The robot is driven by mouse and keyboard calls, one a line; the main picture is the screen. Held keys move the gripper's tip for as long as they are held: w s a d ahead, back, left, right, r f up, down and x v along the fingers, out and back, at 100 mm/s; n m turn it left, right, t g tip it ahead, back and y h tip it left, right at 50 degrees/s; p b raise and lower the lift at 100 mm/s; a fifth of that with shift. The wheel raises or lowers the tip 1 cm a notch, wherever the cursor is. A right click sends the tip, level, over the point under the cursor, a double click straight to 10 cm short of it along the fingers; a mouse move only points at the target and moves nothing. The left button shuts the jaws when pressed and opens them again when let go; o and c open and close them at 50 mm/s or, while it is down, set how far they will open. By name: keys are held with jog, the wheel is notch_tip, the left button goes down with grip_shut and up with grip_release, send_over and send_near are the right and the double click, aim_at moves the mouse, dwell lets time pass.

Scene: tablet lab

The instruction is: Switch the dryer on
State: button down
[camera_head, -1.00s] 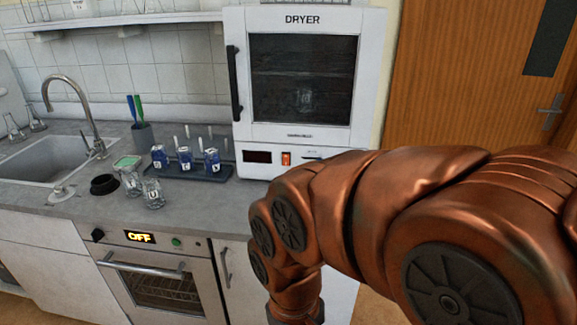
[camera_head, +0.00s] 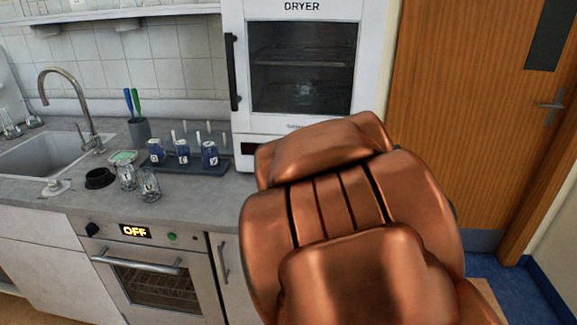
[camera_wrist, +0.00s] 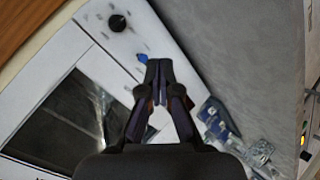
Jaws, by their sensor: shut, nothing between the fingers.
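The white dryer (camera_head: 300,120) stands on the counter, its dark-windowed door closed, with a black handle (camera_head: 235,72) on the left. My copper arm hides most of its lower control panel in the head view; only the left end of a dark display (camera_head: 247,150) shows. The power switch cannot be made out now. In the wrist view the dryer front (camera_wrist: 95,50) appears tilted, with a black knob (camera_wrist: 117,22) and a small blue part (camera_wrist: 142,58). My gripper (camera_wrist: 159,66) is shut and empty in front of this panel. Contact cannot be told.
Left of the dryer, a dark tray (camera_head: 190,166) holds several blue containers. Glass beakers (camera_head: 149,184) and a pen cup (camera_head: 139,131) stand nearby. Below the counter, an oven display (camera_head: 135,231) reads OFF. A wooden door (camera_head: 480,120) is at right.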

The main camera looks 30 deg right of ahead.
jog(key=w+d+r+n+t+b, duration=0.1)
jog(key=w+d+r+n+t, duration=0.15)
jog(key=w+d+n, duration=0.2)
jog(key=w+a+f+n+t+y+b, duration=0.3)
jog(key=f+n+t+y, duration=0.3)
jog(key=n+y, duration=0.3)
jog(key=shift+w+a+f+n+b, duration=0.15)
jog(key=shift+w+a+n+b, duration=0.3)
jog(key=shift+n, duration=0.4)
jog(key=shift+a, duration=0.1)
